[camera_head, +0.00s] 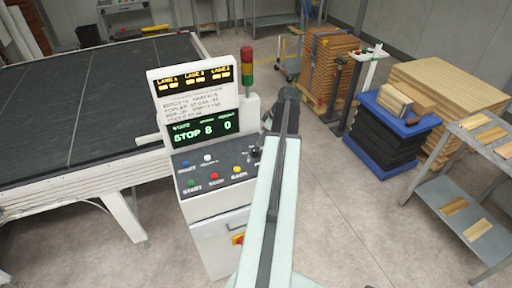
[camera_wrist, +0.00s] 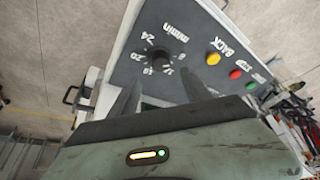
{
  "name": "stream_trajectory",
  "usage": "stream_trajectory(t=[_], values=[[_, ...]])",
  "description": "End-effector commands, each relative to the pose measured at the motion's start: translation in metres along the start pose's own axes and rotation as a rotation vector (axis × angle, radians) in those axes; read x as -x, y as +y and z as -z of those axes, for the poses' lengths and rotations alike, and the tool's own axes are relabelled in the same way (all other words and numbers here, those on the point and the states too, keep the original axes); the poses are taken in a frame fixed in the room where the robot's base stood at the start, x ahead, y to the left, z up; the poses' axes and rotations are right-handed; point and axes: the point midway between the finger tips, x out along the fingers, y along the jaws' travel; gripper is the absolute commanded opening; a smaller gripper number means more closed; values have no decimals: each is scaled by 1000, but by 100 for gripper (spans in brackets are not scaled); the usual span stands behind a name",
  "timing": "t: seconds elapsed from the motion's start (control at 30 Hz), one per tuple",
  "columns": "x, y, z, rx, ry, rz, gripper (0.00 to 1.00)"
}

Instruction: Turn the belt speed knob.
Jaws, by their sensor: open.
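The belt speed knob (camera_wrist: 158,58) is a small dark round knob on the grey control panel, ringed by white numbers and "m/min". In the wrist view my gripper (camera_wrist: 160,78) is open, one finger on each side and just short of the knob, with nothing between the fingers. Whether either finger touches the knob cannot be told. In the head view the control panel (camera_head: 222,183) stands in the middle, and my gripper comes down at its right end, where the arm partly hides it. The display (camera_head: 205,129) above reads "STOP 8 0".
Yellow (camera_wrist: 213,59), red (camera_wrist: 235,74) and green (camera_wrist: 251,85) buttons sit beside the dial. A signal tower (camera_head: 247,70) rises behind the panel. The dark belt table (camera_head: 75,95) lies left; a blue pallet stack (camera_head: 385,140) and grey shelf (camera_head: 440,200) stand right. Bare floor lies between.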

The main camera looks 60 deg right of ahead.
Motion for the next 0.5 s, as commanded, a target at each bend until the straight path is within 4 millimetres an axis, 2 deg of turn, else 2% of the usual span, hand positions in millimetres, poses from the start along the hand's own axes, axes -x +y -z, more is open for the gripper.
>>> stream_trajectory(t=[0.17,0.5], values=[[-16,-1,-1,1,-1,1,57],[-76,-1,-2,1,-2,0,57]])
